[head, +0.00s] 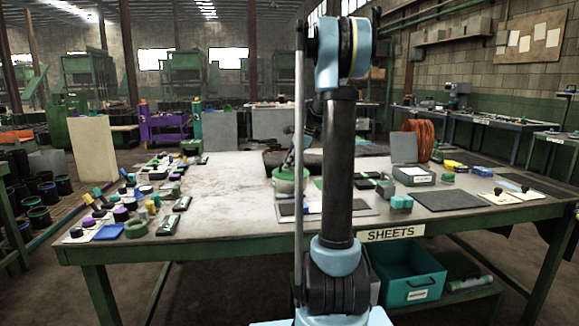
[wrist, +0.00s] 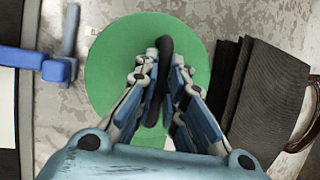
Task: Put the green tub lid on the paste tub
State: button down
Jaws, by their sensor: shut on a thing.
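The green tub lid (wrist: 108,68) is a flat round disc with a black upright handle (wrist: 165,46), seen from above in the wrist view. My gripper (wrist: 164,75) is shut on the handle, with one finger on each side. The lid hides most of what lies under it. In the head view, a green round thing (head: 288,187) shows on the table left of my arm, below the dark gripper parts. I cannot tell there how much is lid and how much is paste tub, or whether they touch.
Dark folded sheets (wrist: 262,90) lie right of the lid in the wrist view, and a blue clamp-like tool (wrist: 55,70) lies left. In the head view, small coloured items crowd the table's left side. Bare tabletop (head: 225,195) lies between them and the green thing.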

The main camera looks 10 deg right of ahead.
jog(key=c, duration=1.7)
grip_release()
jog(key=shift+f, duration=0.2)
jog(key=shift+r, duration=0.15)
jog(key=v, duration=1.2)
